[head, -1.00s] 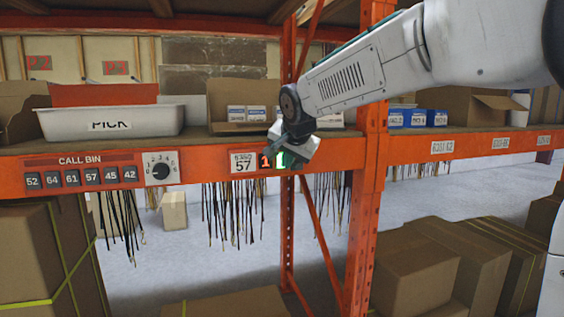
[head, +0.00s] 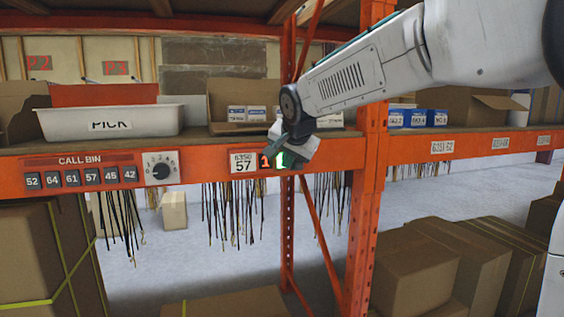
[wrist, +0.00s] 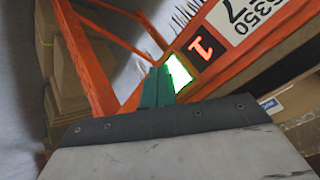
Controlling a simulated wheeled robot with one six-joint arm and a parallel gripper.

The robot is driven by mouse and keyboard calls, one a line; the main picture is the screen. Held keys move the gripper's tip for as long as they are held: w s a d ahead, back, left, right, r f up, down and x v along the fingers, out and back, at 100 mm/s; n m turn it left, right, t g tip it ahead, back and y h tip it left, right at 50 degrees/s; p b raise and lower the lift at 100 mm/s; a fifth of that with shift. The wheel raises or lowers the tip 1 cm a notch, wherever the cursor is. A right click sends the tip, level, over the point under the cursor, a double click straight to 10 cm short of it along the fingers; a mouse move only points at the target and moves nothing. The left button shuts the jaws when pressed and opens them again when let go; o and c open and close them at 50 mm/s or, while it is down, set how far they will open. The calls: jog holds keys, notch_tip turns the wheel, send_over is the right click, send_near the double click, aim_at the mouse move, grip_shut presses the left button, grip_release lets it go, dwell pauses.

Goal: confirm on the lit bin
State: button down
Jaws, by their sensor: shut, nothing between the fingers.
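The lit bin's label reads 57 (head: 243,162) on the orange shelf beam, below a carton of small boxes. Beside it are a red digit 1 (head: 266,161) and a bright green lit patch (head: 279,160). My gripper (head: 273,158) is shut and empty in front of the beam, partly covering the lights. In the wrist view its dark green fingertips (wrist: 157,84) are right beside the green lit patch (wrist: 179,73). The red 1 (wrist: 201,47) and white label (wrist: 236,20) lie beyond. I cannot tell whether the fingertips touch the lit patch.
The CALL BIN panel (head: 82,171) with several numbered keys and a dial (head: 160,168) is at left on the beam. A white PICK tray (head: 110,122) stands above it. An orange upright (head: 368,170) is right of my gripper. Black straps (head: 232,212) hang below the beam.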

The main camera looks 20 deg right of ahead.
jog(key=shift+w, duration=0.1)
jog(key=shift+w, duration=0.35)
jog(key=shift+w, duration=0.4)
dwell(0.6)
jog(key=shift+s, duration=0.85)
jog(key=shift+s, duration=0.1)
jog(key=s, duration=0.4)
jog(key=shift+s, duration=0.4)
dwell(0.6)
